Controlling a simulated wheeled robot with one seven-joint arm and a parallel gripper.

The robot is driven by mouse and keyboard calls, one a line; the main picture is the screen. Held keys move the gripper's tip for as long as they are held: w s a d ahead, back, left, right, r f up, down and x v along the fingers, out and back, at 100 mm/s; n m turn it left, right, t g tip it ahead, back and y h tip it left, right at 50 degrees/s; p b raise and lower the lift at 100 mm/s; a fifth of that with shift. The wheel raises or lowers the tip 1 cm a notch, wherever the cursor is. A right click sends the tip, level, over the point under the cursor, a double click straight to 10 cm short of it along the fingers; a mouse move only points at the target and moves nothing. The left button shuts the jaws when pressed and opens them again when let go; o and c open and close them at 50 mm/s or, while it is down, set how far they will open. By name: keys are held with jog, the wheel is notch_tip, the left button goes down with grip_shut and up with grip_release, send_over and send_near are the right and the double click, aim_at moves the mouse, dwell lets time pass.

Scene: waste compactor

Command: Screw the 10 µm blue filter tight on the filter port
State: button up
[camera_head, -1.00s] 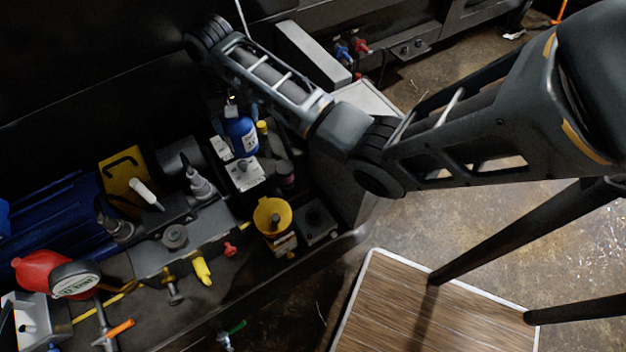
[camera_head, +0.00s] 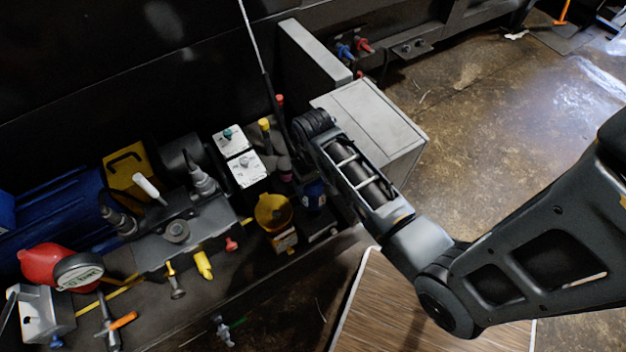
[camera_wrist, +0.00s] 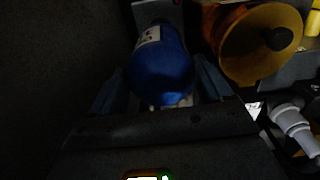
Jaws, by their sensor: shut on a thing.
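The blue filter (camera_head: 313,194) is in the head view, just left of my forearm, over the dark block at the right end of the bench. It also shows in the wrist view (camera_wrist: 161,68), between the fingers of my gripper (camera_wrist: 160,96), which is shut on it. Its pale label faces up and left in the wrist view. The filter port is not clearly visible; the filter and my arm cover that spot in the head view. I cannot tell whether the filter touches the port or is threaded on it.
A yellow round cup (camera_head: 273,211) stands close left of the filter; it shows in the wrist view (camera_wrist: 262,42). White-topped boxes (camera_head: 247,170) and a yellow-capped post (camera_head: 265,126) stand behind. A grey cabinet (camera_head: 372,118) is behind my arm. Open floor lies to the right.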

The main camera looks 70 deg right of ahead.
jog(key=shift+s+a, duration=0.1)
jog(key=shift+a, duration=0.05)
jog(key=shift+f+b, duration=1.7)
jog(key=shift+f, duration=1.15)
jog(key=shift+r+n, duration=0.2)
jog(key=shift+n, duration=2.3)
jog(key=shift+n, duration=0.3)
jog(key=n, duration=0.4)
jog(key=shift+d+n, duration=0.2)
jog(key=shift+n, duration=0.1)
jog(key=shift+p, duration=0.35)
jog(key=shift+p, duration=0.65)
